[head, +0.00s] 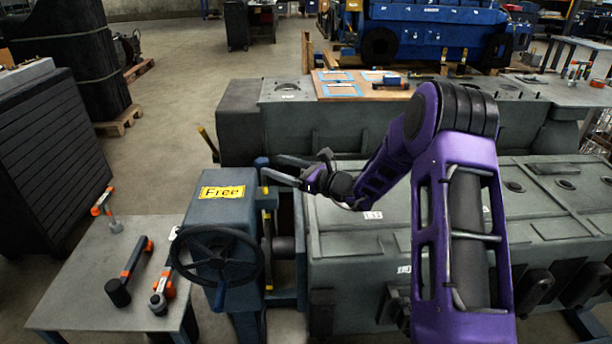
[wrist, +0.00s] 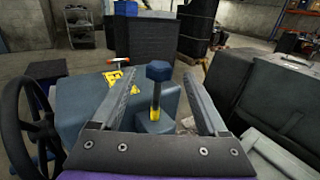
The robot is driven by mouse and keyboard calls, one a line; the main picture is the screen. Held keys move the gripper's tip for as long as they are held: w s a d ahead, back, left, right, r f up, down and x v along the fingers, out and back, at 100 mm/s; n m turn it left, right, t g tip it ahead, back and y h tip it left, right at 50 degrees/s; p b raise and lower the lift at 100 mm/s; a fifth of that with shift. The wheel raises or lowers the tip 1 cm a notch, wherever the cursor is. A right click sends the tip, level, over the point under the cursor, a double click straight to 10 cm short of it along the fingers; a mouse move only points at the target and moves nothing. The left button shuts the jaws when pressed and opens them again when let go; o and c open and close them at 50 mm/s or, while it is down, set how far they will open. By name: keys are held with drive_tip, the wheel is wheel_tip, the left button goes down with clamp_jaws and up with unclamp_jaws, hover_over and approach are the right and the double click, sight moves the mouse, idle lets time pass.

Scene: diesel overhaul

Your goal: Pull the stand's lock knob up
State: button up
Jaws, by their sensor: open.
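The lock knob (wrist: 158,72) has a dark blue faceted head on a stem with a yellow band, and stands upright on the stand. My gripper (wrist: 157,75) is open, with one finger on each side of the knob in the wrist view; I cannot tell whether either touches it. The blue stand (head: 218,240) has a yellow "Free" label (head: 222,192) on top and a black handwheel (head: 217,256) at its front. In the head view my gripper (head: 272,166) reaches in from the right, above the stand's right edge, and the knob is hard to make out there.
A grey table (head: 85,260) with several orange-marked tools stands left of the stand. A large grey engine block (head: 350,250) lies to the right, below my arm. A dark slatted cabinet (head: 45,150) is at the far left. Open floor lies behind the stand.

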drive_tip(key=v, duration=0.9)
drive_tip(key=shift+a, duration=0.1)
